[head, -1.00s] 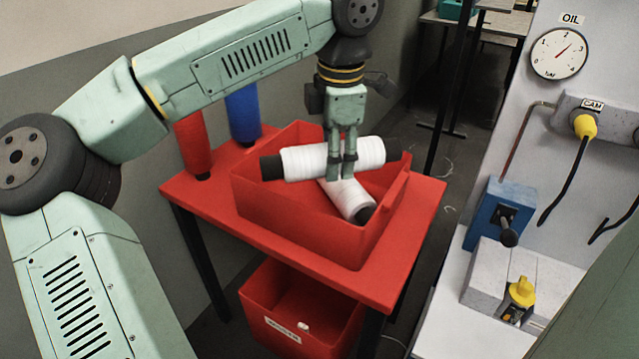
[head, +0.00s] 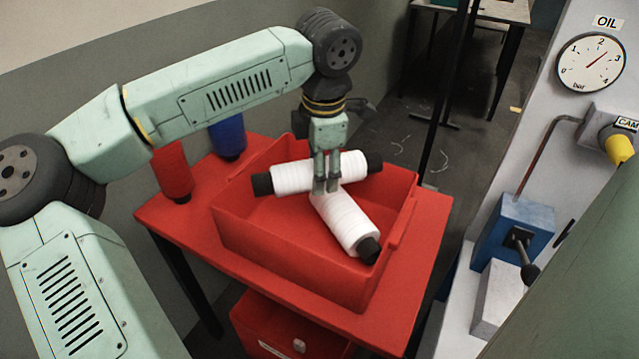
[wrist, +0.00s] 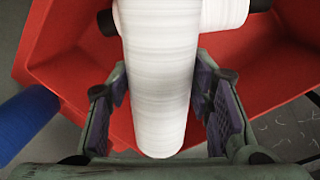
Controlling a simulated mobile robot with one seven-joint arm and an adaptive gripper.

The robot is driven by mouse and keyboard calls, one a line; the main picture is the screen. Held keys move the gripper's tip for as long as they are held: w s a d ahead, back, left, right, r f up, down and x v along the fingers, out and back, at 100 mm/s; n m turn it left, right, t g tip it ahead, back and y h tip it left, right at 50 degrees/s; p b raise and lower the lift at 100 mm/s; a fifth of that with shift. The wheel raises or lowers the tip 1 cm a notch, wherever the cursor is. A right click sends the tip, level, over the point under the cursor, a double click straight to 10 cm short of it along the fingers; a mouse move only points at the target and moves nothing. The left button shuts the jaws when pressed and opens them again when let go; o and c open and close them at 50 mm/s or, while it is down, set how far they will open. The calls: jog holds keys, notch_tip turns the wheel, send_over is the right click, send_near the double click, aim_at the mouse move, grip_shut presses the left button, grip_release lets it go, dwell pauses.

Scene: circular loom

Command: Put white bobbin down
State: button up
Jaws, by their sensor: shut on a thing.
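In the wrist view the held white bobbin (wrist: 158,85) runs between the two finger pads. Whether the two bobbins touch I cannot tell.
The crate stands on a red table (head: 432,225). A red bobbin (head: 172,172) and a blue bobbin (head: 228,138) stand at the table's back left. Another red bin (head: 262,325) is below. A machine panel with a gauge (head: 590,63) is at the right.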

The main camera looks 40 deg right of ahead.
notch_tip(320, 180, down, 4)
jog(key=shift+r+p, duration=0.1)
jog(key=shift+p, duration=0.3)
